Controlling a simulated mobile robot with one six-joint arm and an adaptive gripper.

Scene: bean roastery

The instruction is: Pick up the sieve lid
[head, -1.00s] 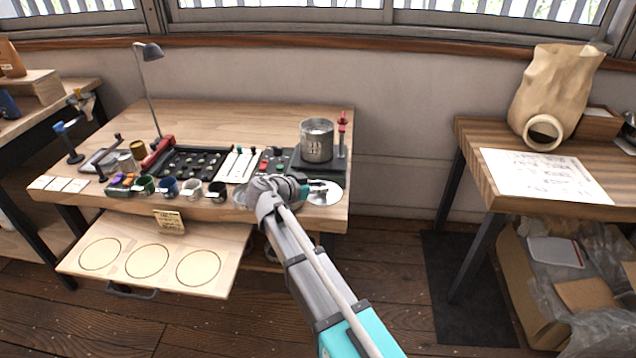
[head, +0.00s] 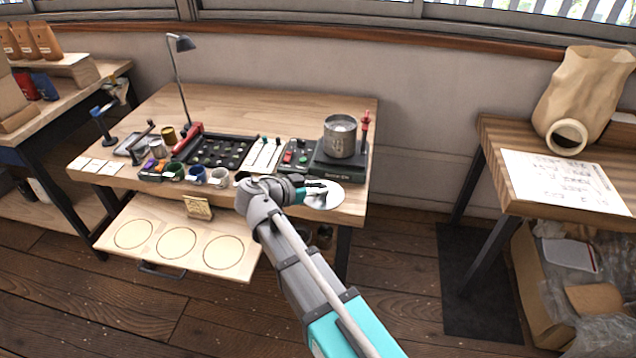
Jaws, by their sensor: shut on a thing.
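The sieve lid appears as a flat, round, silvery disc (head: 330,199) near the front right corner of the wooden workbench (head: 285,100). My gripper (head: 316,188) is shut on the disc's left part, and the fingers cover some of it. The disc looks roughly level. I cannot tell how far above the bench top it is. A metal canister (head: 340,138) stands just behind it on a dark scale (head: 340,169).
Cups (head: 196,175), a dark tray (head: 222,151) and a lamp (head: 181,43) crowd the bench to the left. A pull-out board (head: 207,229) with round recesses juts out in front. A second table (head: 497,184) with a paper sheet stands right, across a floor gap.

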